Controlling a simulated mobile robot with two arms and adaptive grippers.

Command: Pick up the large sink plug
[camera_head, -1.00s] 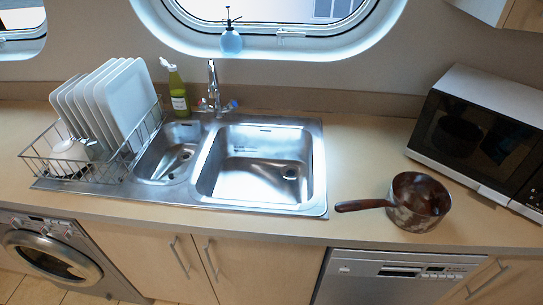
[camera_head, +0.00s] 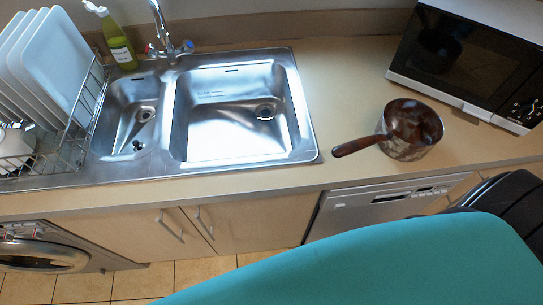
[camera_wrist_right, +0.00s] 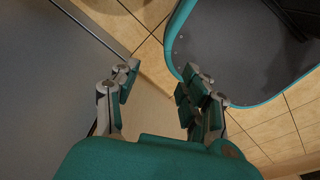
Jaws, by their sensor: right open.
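The steel sink (camera_head: 306,140) is set in the counter, with a large basin (camera_head: 215,135) and a small basin (camera_head: 120,100). A dark round drain area (camera_head: 265,111) shows in the large basin, and a round drain fitting (camera_head: 145,114) in the small one. A small dark round spot (camera_head: 138,145) lies nearer the front of the small basin. I cannot tell which of these, if any, is the large plug. My right gripper (camera_wrist_right: 160,84) is open and empty in the right wrist view, above the tiled floor and away from the sink. My left gripper is not in view.
A brown saucepan (camera_head: 408,142) stands right of the sink, its handle towards it. A microwave (camera_head: 465,65) is behind it. A tap (camera_head: 165,35), a green bottle (camera_head: 118,40) and a dish rack with plates (camera_head: 60,55) border the sink.

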